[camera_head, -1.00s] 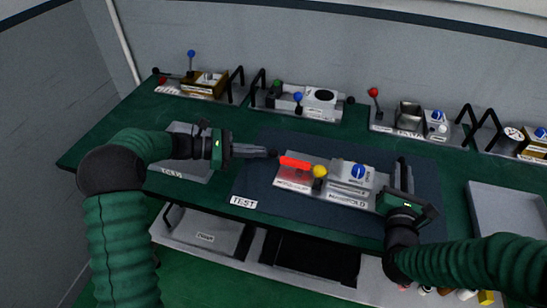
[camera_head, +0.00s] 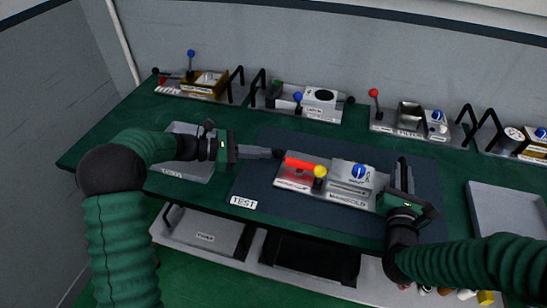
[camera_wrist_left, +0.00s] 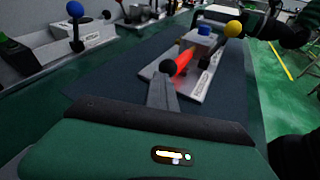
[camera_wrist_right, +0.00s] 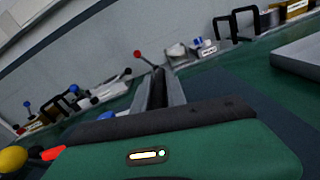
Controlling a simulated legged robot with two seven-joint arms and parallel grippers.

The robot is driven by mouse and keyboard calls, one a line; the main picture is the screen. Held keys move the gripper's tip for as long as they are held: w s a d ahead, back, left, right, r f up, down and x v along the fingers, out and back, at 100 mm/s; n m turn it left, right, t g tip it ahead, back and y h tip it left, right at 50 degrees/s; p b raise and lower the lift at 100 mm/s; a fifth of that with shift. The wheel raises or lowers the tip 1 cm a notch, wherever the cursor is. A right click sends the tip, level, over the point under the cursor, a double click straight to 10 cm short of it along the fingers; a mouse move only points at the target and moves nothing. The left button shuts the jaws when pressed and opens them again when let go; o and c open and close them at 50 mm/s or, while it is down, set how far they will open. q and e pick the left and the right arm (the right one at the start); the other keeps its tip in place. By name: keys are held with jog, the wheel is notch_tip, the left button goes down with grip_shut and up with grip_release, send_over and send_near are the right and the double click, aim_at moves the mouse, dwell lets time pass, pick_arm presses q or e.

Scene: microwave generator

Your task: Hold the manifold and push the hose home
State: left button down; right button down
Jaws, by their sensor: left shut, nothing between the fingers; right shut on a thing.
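The manifold (camera_head: 348,199) is a grey plate unit with a blue knob (camera_head: 358,171) and a yellow ball knob (camera_head: 320,171), lying on the dark mat. The red-orange hose (camera_head: 300,164) lies along its left part, pointing at the block; I cannot tell how far it is in. My left gripper (camera_head: 276,153) is shut and empty, its tips at the dark ball at the hose's left end; the left wrist view shows this ball (camera_wrist_left: 168,67) just past the fingertips. My right gripper (camera_head: 396,184) is shut on the manifold's upright handle (camera_head: 403,172) at its right end.
The dark mat (camera_head: 262,185) carries a TEST label (camera_head: 243,202). Several other units with levers and handles, including one with a red ball lever (camera_head: 374,93), stand along the back. A grey tray (camera_head: 510,215) is at the right. Bins (camera_head: 205,236) sit below the front edge.

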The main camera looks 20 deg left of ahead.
aim_at(274, 156)
pick_arm(q)
jog(key=shift+d, duration=0.15)
pick_arm(e)
jog(key=shift+f, duration=0.1)
pick_arm(q)
jog(key=shift+s+d, duration=0.1)
jog(key=shift+d, duration=1.55)
pick_arm(e)
jog(key=shift+a, duration=0.1)
pick_arm(q)
jog(key=shift+a+r, duration=1.25)
jog(key=shift+r, duration=0.3)
jog(key=shift+a, duration=0.1)
